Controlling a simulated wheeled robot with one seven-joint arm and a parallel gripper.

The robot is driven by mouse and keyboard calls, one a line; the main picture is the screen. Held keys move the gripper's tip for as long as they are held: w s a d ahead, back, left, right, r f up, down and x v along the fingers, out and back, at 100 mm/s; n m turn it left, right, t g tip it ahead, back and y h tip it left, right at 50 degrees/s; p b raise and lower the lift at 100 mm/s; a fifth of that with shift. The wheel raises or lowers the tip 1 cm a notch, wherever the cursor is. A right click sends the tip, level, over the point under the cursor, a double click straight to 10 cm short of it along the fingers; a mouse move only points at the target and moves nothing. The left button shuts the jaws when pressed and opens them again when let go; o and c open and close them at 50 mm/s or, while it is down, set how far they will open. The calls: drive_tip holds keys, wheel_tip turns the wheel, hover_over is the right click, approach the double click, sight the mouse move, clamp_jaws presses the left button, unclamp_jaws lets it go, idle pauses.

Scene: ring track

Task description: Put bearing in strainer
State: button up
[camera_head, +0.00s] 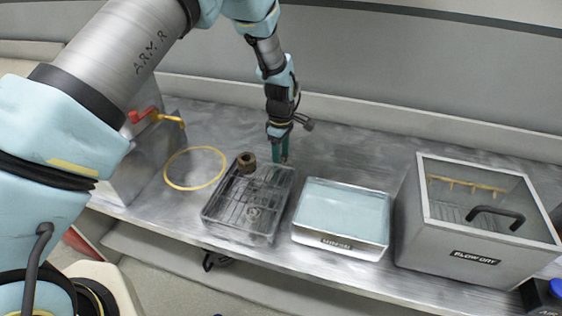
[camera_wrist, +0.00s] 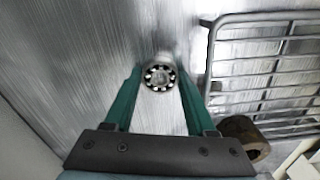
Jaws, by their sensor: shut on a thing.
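My gripper (camera_head: 280,158) is low over the metal bench, just behind the back right corner of a wire basket. Its two green fingers are shut on a round steel bearing (camera_wrist: 160,77) with a ring of dark gaps, held between the fingertips in the wrist view. In the head view the bearing is too small to make out. The wire basket (camera_head: 208,213), the only strainer-like thing, stands on the bench; it shows at the right of the wrist view (camera_wrist: 265,80). A small round part, unclear, lies in it.
A brown ring-shaped part (camera_head: 246,162) sits at the basket's back edge. A yellow ring (camera_head: 168,180) lies left of the basket. The bench behind is clear.

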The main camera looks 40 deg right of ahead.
clamp_jaws()
